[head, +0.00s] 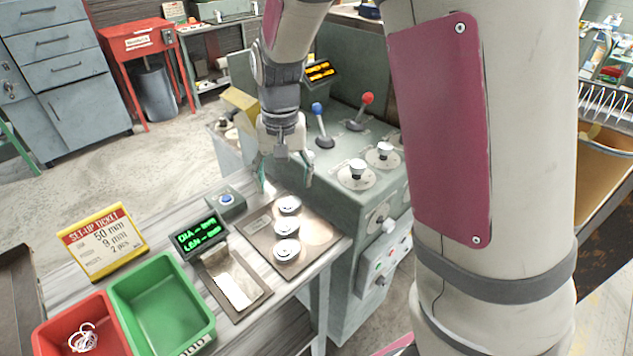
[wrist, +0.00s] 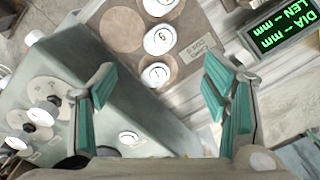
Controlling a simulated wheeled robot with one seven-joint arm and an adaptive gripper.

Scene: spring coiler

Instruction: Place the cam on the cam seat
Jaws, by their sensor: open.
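Three pale, round cams lie in a row on a brown board: the far cam (head: 289,204), the middle cam (head: 287,227) and the near cam (head: 286,249). In the wrist view they also show, one (wrist: 159,40) with a mark like a 6 or 9 and one (wrist: 155,75) with a mark like a 1. My gripper (head: 285,178) hangs above the far end of the board, open and empty. Its teal-padded fingers stand wide apart in the wrist view (wrist: 158,68), not touching any cam. I cannot tell which part is the cam seat.
The green machine (head: 345,215) with levers and dials stands right of the board (head: 256,232). A display (head: 200,236), a metal-plated tray (head: 232,280), a set-up ticket (head: 103,241), a green bin (head: 160,300) and a red bin (head: 105,335) stand to the left.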

